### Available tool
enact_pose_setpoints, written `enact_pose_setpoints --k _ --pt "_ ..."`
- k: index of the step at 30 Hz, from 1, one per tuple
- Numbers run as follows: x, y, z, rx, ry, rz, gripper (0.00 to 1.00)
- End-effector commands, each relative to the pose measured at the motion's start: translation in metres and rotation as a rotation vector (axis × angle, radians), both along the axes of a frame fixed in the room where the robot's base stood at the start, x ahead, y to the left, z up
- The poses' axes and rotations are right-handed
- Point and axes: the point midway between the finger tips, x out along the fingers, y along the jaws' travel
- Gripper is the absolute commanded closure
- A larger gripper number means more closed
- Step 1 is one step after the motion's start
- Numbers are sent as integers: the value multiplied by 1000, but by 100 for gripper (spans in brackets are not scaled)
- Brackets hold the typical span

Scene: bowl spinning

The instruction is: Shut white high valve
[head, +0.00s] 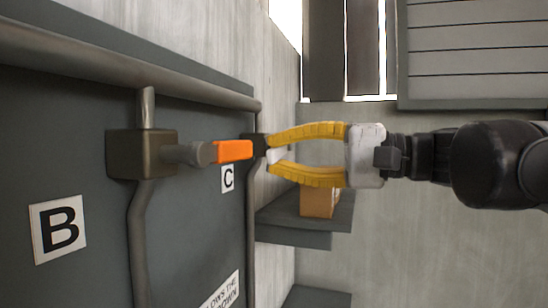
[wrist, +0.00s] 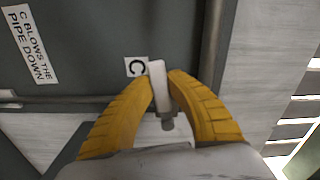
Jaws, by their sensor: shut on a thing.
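The white valve handle (head: 277,156) shows in the head view as a small pale piece between my fingertips, mostly hidden by them. Its dark valve body (head: 257,146) sits on the pipe by the C label. In the wrist view the white handle (wrist: 157,84) stands between the yellow fingers, beside the C label (wrist: 136,67), and looks roughly crosswise to the pipe. My gripper (head: 270,155) is shut on the handle, with a finger on each side; it also shows in the wrist view (wrist: 160,78).
A valve with an orange handle (head: 232,151) stands close left of my fingertips, near the B label (head: 58,230). A thick pipe (head: 110,62) runs above. A brown box (head: 318,202) sits on a grey ledge below my gripper. Open space lies right of the panel.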

Motion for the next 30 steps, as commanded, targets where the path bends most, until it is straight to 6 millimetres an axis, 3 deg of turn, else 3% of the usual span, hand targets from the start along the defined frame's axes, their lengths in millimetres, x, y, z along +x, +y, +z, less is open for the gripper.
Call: enact_pose_setpoints --k 10,27,28,30 --pt "-1 1 11 53 143 0 100" --pt "-1 0 13 65 172 1 100" --pt "-1 0 13 66 172 1 79" --pt "-1 0 13 65 172 1 59"
